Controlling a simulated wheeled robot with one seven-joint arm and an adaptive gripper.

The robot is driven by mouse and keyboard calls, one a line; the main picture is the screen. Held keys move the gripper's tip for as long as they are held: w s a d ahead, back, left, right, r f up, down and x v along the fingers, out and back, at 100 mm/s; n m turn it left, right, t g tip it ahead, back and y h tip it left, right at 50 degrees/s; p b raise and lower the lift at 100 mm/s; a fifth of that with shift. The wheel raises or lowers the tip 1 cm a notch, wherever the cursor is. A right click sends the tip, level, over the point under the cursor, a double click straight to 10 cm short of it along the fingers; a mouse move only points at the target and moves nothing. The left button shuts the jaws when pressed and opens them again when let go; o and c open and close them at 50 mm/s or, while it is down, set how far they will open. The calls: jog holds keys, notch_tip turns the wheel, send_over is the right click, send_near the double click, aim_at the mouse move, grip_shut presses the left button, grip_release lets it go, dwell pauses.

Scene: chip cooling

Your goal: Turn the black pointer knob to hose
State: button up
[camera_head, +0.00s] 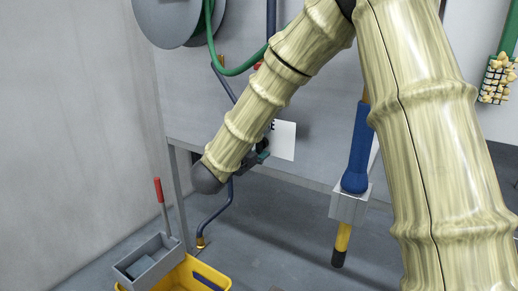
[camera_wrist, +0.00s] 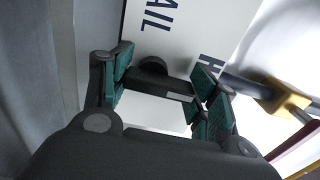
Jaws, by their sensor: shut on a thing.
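The black pointer knob (camera_wrist: 160,78) sits between my fingertips in the wrist view, in front of a white label plate (camera_wrist: 190,30). It has a rounded dark hub and a bar with a pale mark towards the right finger. The plate carries the letters "AIL" above the knob and an "H" at its right; the rest of the wording is hidden or cut off. My gripper (camera_wrist: 165,90) has teal pads on both sides of the knob and is shut on it. In the head view my gripper (camera_head: 259,156) is beside the label plate (camera_head: 283,141); the knob is hidden there.
A dark pipe with a yellow fitting (camera_wrist: 285,101) lies right of my fingers. In the head view a grey reel (camera_head: 170,18) with green hose hangs above, a yellow bucket (camera_head: 208,272) stands below left, and a blue cylinder (camera_head: 357,150) on a grey block stands right.

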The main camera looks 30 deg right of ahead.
jog(key=shift+f, duration=0.1)
dwell(0.3)
jog(key=o, duration=1)
jog(key=shift+s+d, duration=0.1)
jog(key=shift+o, duration=0.2)
jog(key=v, duration=1.2)
